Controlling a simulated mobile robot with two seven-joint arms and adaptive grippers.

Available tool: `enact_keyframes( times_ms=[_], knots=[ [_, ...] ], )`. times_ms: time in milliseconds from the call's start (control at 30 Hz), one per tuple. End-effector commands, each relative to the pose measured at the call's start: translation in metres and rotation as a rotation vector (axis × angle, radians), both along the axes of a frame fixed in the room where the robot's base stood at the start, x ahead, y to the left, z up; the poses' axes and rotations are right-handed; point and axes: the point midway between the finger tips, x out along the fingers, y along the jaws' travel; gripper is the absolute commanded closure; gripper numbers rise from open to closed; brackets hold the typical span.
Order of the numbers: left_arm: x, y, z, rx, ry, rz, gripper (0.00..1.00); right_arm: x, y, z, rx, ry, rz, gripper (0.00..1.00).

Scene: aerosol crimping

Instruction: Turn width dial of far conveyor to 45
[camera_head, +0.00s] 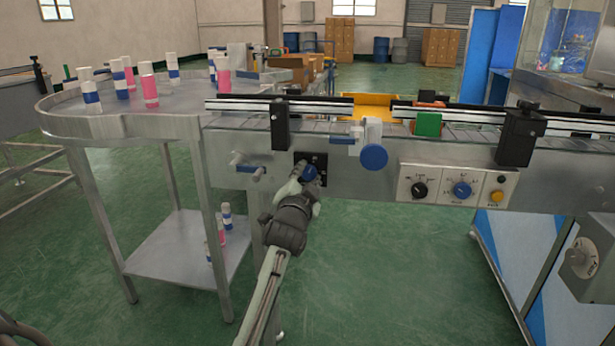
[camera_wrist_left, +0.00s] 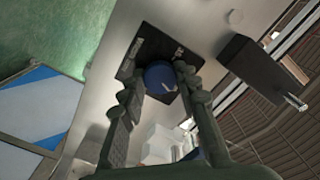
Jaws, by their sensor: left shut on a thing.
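The blue width dial (camera_head: 311,173) sits on a black plate (camera_head: 318,159) on the front face of the conveyor (camera_head: 360,180). My left gripper (camera_head: 305,180) reaches up to it from below and is shut on it. In the left wrist view, the blue dial (camera_wrist_left: 160,77) lies between the two fingertips of my left gripper (camera_wrist_left: 157,82), in front of the black plate (camera_wrist_left: 147,48). A small light mark shows on the dial, but I cannot read the scale or its value. My right gripper is in neither view.
A larger blue knob (camera_head: 374,157) stands out right of the dial. Farther right is a panel (camera_head: 440,187) with a black knob, a blue knob and a yellow button. A round metal table (camera_head: 120,122) at left carries several cans.

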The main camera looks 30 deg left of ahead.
Motion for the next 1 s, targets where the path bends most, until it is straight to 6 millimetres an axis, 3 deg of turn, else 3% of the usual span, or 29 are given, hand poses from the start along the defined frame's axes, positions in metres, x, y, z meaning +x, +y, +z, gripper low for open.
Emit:
enact_keyframes(
  times_ms=[200, 567, 1000],
  knots=[
    [0.000, 0.000, -0.001, 0.000, 0.002, 0.000, 0.47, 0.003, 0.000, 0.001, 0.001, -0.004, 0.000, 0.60],
    [-0.006, -0.003, 0.000, 0.002, 0.001, -0.001, 0.47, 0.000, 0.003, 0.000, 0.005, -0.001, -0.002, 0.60],
    [-0.085, -0.036, -0.001, 0.000, 0.003, 0.000, 0.47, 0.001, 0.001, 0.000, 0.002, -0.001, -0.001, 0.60]
  ],
)
